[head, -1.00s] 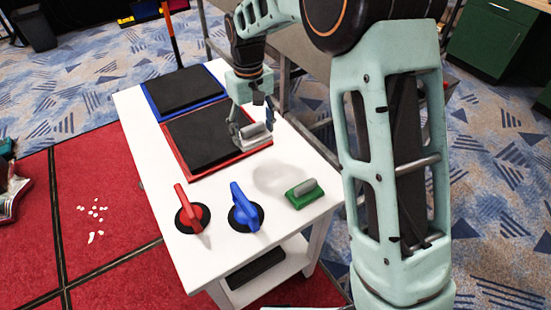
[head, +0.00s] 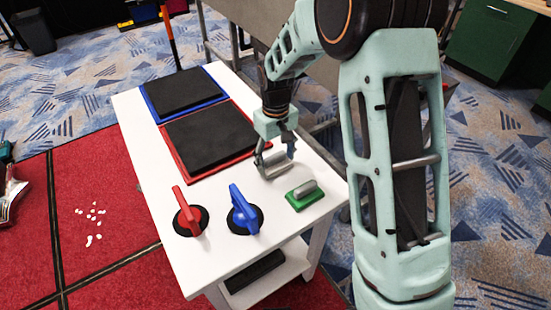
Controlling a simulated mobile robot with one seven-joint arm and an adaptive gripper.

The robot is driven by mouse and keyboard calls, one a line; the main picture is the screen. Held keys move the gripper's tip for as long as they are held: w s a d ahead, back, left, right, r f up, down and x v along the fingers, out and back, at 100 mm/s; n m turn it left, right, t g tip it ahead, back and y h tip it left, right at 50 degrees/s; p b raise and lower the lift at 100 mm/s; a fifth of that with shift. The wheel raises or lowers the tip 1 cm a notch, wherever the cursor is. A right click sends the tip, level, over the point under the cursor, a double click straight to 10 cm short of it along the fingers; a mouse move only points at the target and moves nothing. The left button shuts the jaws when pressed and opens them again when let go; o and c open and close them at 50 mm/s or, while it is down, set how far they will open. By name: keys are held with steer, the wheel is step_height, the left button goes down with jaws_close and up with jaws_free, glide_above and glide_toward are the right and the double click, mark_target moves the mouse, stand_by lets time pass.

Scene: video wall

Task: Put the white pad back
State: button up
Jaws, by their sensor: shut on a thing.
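The white pad (head: 279,173) has a grey bar handle on top. My gripper (head: 273,163) is shut on this handle, pointing down. The pad is at or just above the white table top, behind the green pad and right of the red-framed board. Its white base blends with the table, so I cannot tell whether it touches. The green pad (head: 304,195), also with a grey handle, sits on the table close in front and to the right, apart from the white pad.
The white table (head: 150,205) carries a red-framed black board (head: 208,138) and a blue-framed one (head: 183,92). A red handle (head: 187,212) and a blue handle (head: 243,210) stand on black discs near its front. A metal structure (head: 243,25) stands behind.

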mark_target(276, 156)
steer(key=shift+f, duration=0.1)
steer(key=o, duration=1.1)
steer(key=shift+o, duration=0.2)
step_height(276, 156, up, 12)
steer(key=p, duration=0.1)
steer(key=shift+r, duration=0.2)
